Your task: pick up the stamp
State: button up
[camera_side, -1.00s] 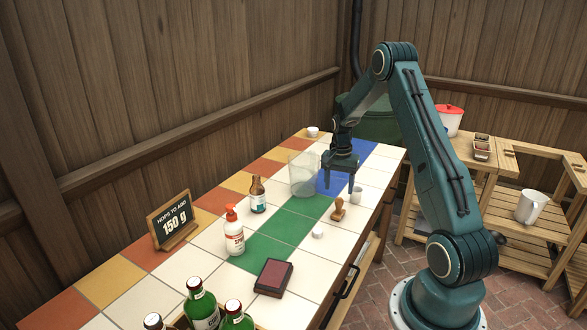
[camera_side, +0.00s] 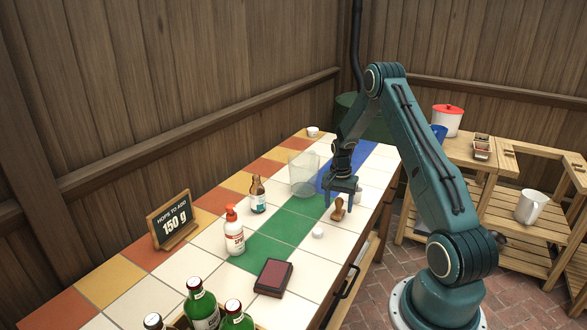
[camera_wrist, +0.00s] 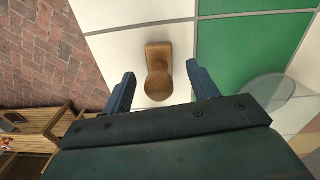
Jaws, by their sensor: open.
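The stamp (camera_side: 338,209) is wooden with a round knob handle and stands upright on a white tile of the table. In the wrist view the stamp (camera_wrist: 159,71) shows from above, its knob toward the gripper and its base beyond. My gripper (camera_side: 340,203) is open and empty, its fingers pointing down just above and around the stamp's position in the side view. In the wrist view my gripper's fingertips (camera_wrist: 160,72) lie left and right of the stamp, with gaps on both sides. I cannot tell the exact height of the fingers over the tile.
A clear beaker (camera_side: 303,175) stands to the left. A dark red pad (camera_side: 273,277) and a spray bottle (camera_side: 234,232) are nearer.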

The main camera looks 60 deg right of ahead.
jog(key=shift+f, duration=0.9)
jog(key=c, duration=1.1)
